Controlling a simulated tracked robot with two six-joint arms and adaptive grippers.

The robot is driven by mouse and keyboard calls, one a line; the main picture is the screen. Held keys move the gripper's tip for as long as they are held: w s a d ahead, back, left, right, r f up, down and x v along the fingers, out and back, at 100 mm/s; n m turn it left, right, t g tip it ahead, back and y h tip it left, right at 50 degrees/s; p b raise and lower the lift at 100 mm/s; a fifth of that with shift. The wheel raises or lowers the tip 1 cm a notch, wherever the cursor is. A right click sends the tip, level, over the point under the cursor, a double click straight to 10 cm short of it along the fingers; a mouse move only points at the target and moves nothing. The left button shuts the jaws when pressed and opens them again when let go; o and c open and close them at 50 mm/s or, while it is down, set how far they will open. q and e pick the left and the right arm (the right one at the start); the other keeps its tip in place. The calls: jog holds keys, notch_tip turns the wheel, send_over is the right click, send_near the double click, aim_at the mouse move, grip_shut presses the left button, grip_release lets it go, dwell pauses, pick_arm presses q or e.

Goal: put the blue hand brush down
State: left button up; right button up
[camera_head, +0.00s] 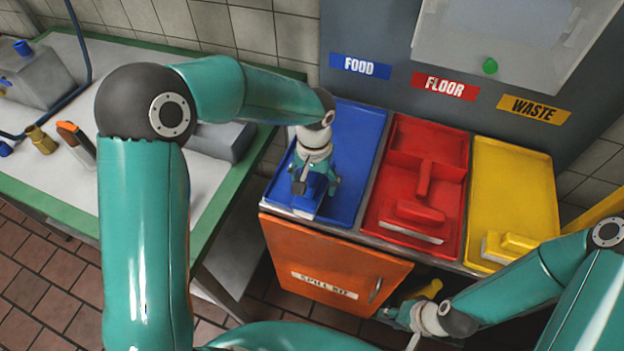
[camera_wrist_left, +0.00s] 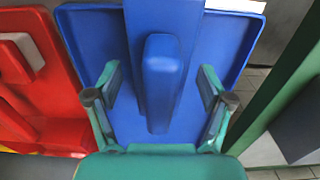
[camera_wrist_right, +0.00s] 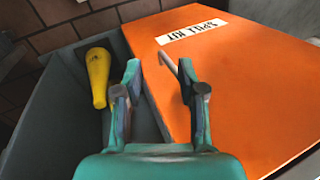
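The blue hand brush (camera_head: 306,205) lies at the front of the blue tray (camera_head: 356,150) under the FOOD label. In the left wrist view its upright blue handle (camera_wrist_left: 163,75) stands between the fingers of my left gripper (camera_wrist_left: 160,85), with a gap on each side. My left gripper (camera_head: 315,182) is open around the handle, above the brush. Part of the brush is hidden by the gripper in the head view. My right gripper (camera_wrist_right: 158,75) is open and low in front of the orange spill kit door (camera_wrist_right: 230,90), close to its metal handle (camera_wrist_right: 168,63).
A red tray (camera_head: 459,155) holds a red brush and dustpan; a yellow tray (camera_head: 530,165) holds a yellow brush (camera_head: 512,246). A grey compartment beside the orange door holds a yellow object (camera_wrist_right: 97,75). A green-edged table (camera_head: 215,200) with several items stands at left.

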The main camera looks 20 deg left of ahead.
pick_arm(q)
jog(key=shift+r, duration=0.1)
jog(key=shift+r+p, duration=0.25)
jog(key=shift+p, duration=0.1)
notch_tip(320, 180, up, 12)
jog(key=shift+f+b, duration=0.1)
jog(key=shift+b, duration=0.35)
jog(key=shift+s, duration=0.1)
